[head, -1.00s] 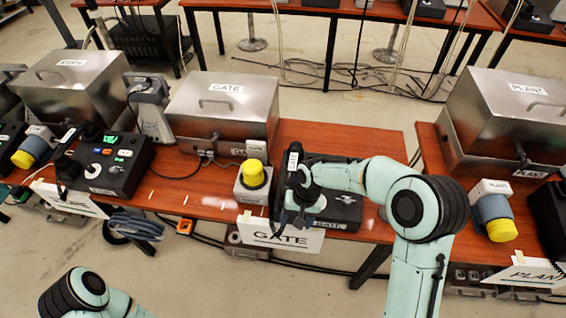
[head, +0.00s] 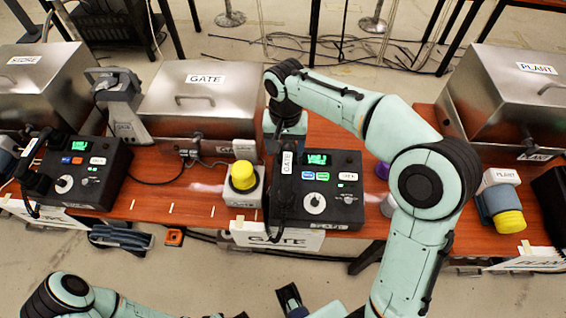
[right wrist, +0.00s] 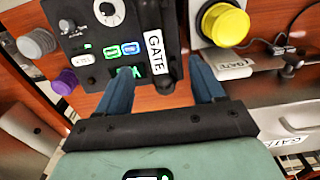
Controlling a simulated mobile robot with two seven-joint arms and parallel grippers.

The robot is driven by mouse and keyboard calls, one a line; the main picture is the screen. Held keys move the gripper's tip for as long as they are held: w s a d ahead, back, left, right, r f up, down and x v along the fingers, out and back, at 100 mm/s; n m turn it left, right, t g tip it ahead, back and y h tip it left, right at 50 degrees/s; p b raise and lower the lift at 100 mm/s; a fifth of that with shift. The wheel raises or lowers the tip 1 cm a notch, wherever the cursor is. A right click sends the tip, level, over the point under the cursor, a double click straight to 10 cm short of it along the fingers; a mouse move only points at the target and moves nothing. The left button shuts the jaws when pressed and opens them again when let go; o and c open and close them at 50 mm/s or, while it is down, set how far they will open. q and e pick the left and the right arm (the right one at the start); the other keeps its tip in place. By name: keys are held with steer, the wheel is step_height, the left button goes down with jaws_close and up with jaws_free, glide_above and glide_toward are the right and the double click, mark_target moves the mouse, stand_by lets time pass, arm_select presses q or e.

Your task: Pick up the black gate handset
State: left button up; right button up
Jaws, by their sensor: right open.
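The black gate handset (head: 287,178), with a white GATE label, lies along the left side of the black gate phone base (head: 347,212). It also shows in the right wrist view (right wrist: 153,18). My right gripper (head: 287,128) is at the handset's far end. In the right wrist view, my right gripper (right wrist: 160,78) is open, with one blue finger on each side of the handset's near end and gaps beside it. Contact is not visible. Part of what looks like my left gripper (head: 290,298) is at the bottom edge, its jaws unclear.
A yellow-capped beacon (head: 243,178) stands just left of the gate phone. A steel GATE box (head: 203,98) is behind it. Another phone (head: 88,172) with a black handset is at left. Purple and grey knobs sit to the phone's right, partly behind my right arm.

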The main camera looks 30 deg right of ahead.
mark_target(287, 163)
steer(key=f, duration=0.5)
steer(key=shift+s+d+b, duration=0.1)
steer(key=shift+s+b, duration=0.2)
steer(key=shift+w+d+f, duration=0.1)
steer(key=shift+w+f, duration=0.05)
steer(key=shift+f, duration=0.85)
steer(key=shift+w+d+f, duration=0.1)
steer(key=shift+f, duration=0.95)
steer(key=shift+w+d+f, duration=0.1)
steer(key=shift+w+f, duration=0.05)
steer(key=shift+f, duration=0.85)
steer(key=c, duration=1.2)
steer(key=shift+r, duration=0.1)
